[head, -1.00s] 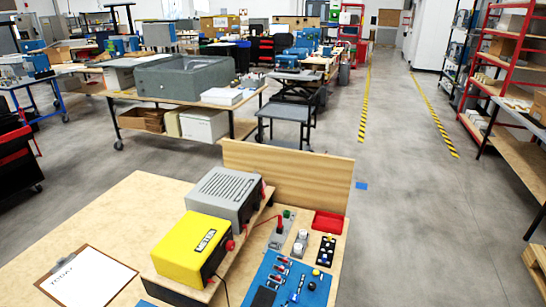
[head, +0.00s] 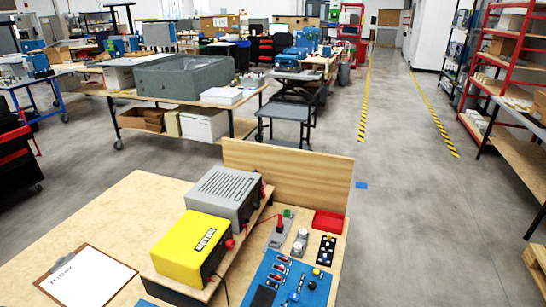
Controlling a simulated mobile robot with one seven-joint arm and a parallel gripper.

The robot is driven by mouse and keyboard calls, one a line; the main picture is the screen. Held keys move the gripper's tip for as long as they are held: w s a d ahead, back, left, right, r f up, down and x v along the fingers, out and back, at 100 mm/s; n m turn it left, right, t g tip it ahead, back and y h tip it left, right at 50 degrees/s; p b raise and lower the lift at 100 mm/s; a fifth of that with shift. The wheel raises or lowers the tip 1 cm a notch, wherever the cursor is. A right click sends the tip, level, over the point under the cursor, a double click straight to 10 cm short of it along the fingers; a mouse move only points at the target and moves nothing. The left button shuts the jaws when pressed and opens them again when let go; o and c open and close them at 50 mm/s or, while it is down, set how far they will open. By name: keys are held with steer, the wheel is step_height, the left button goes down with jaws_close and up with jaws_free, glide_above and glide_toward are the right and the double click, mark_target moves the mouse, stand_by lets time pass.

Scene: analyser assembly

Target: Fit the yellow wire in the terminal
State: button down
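A blue panel (head: 316,297) with small red and white parts, a yellow knob and a dark square lies on the workbench at the bottom of the head view. Its lower part is cut off by the picture edge. Grey modules (head: 281,230) and a black block with round knobs (head: 326,249) stand behind it. I cannot tell which of these parts is the terminal. I cannot make out a yellow wire. A red lead (head: 268,218) and a dark lead run near the meter boxes. My gripper is not in view.
A yellow meter box (head: 190,248) and a grey vented box (head: 224,193) stand left of the panel. A red tray (head: 328,221) sits at the bench's back right, before an upright wooden board (head: 290,180). A clipboard (head: 86,278) lies front left. The bench's left part is mostly bare.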

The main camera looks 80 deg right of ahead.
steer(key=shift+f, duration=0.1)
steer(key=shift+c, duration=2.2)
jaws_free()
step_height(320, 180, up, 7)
steer(key=p, duration=0.7)
